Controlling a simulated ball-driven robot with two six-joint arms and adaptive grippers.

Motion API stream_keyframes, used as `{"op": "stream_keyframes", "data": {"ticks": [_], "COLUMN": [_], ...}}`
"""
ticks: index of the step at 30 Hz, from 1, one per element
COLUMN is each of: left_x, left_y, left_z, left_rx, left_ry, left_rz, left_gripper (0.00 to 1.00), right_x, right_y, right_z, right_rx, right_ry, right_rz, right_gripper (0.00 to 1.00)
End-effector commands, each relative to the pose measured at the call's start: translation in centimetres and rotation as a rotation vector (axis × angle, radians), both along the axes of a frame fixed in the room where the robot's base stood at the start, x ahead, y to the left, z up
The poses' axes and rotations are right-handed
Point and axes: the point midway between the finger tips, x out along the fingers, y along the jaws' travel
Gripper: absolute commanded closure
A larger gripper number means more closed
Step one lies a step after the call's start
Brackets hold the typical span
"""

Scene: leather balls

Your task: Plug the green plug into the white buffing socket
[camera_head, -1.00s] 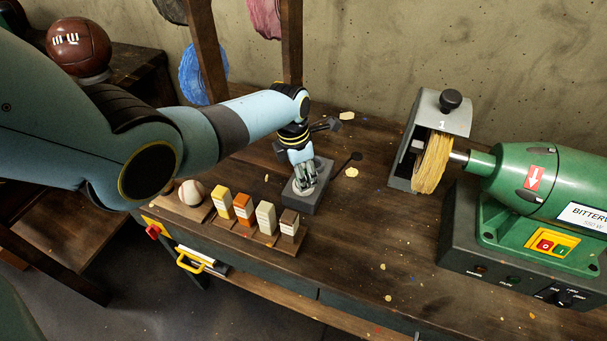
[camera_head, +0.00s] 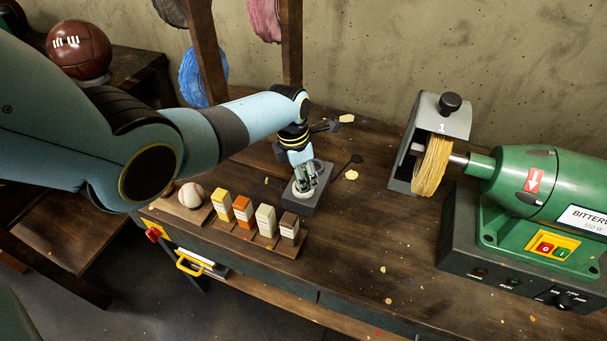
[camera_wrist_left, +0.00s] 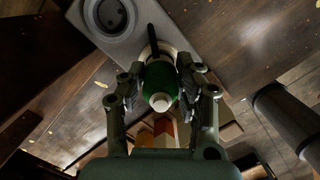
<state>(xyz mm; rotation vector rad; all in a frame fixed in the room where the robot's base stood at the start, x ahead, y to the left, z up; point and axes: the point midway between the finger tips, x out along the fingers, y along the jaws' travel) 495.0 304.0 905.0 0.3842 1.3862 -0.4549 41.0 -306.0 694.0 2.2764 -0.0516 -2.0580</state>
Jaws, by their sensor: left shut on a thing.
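The green plug (camera_wrist_left: 160,80), with a white end facing the camera, is between the fingers of my left gripper (camera_wrist_left: 163,98) in the left wrist view. The gripper is shut on it. The plug lies over a pale ring, the white socket (camera_wrist_left: 172,52), on the grey socket block (camera_wrist_left: 125,42). The plug hides most of this socket, and I cannot tell whether it is fully seated. A second, grey socket (camera_wrist_left: 110,15) on the block is empty. In the head view my left gripper (camera_head: 304,181) points down at the socket block (camera_head: 322,200). My right gripper is out of view.
A green buffing machine (camera_head: 540,190) with a yellow wheel (camera_head: 432,166) stands at the right. A wooden rack of several coloured bars (camera_head: 265,222) and a white ball (camera_head: 191,195) line the front edge.

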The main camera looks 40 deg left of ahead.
Motion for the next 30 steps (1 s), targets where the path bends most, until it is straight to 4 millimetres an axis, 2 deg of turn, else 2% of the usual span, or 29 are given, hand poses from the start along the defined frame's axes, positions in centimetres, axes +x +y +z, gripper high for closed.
{"op": "stream_keyframes", "data": {"ticks": [8,30], "left_x": [0.0,0.1], "left_y": [0.0,0.0], "left_z": [0.3,3.6], "left_rx": [0.000,-0.001], "left_ry": [0.000,-0.001], "left_rz": [0.000,0.000], "left_gripper": [1.00,1.00], "right_x": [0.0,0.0], "right_y": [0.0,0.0], "right_z": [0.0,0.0], "right_rx": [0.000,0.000], "right_ry": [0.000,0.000], "right_rz": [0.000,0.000], "right_gripper": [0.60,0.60]}}
